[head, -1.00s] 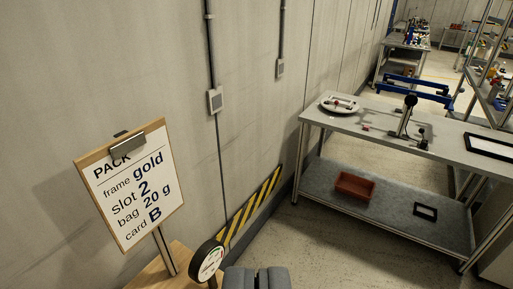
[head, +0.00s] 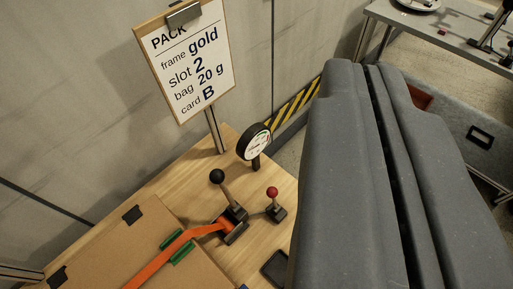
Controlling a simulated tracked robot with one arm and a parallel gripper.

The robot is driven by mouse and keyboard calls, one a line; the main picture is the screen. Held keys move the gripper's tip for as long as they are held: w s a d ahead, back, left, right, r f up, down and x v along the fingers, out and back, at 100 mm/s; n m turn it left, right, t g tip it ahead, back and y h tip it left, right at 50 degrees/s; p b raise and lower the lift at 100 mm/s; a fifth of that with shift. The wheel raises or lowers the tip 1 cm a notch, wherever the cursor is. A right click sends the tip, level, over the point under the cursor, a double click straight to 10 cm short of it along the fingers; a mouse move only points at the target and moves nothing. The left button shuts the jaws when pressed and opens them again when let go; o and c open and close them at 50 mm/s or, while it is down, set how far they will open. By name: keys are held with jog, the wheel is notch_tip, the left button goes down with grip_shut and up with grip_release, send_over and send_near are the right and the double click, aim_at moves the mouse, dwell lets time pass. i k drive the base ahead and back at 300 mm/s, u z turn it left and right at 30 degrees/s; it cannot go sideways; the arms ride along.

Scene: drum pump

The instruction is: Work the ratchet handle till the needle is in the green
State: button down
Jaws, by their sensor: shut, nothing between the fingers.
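The ratchet handle (head: 226,194) is a short lever with a black ball knob, standing on a metal ratchet block on the wooden bench. An orange strap (head: 165,258) runs from the ratchet across a cardboard box. The round gauge (head: 256,143) has a black rim and white face and stands on a post behind the handle. Its needle is too small to read. My gripper (head: 368,68) fills the right of the view, its two grey fingers shut together with nothing seen between them. It appears to the right of the handle and apart from it.
A red-knobbed lever (head: 273,201) stands right of the ratchet. A clipboard sign (head: 190,66) rises on a post behind the bench (head: 186,175). A dark flat item (head: 275,268) lies near my gripper. A grey metal table (head: 455,40) is at the upper right.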

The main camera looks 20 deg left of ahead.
aim_at(217, 175)
jog(key=u, duration=1.2)
jog(key=k, duration=0.65)
jog(key=z, duration=0.5)
jog(key=i, duration=1)
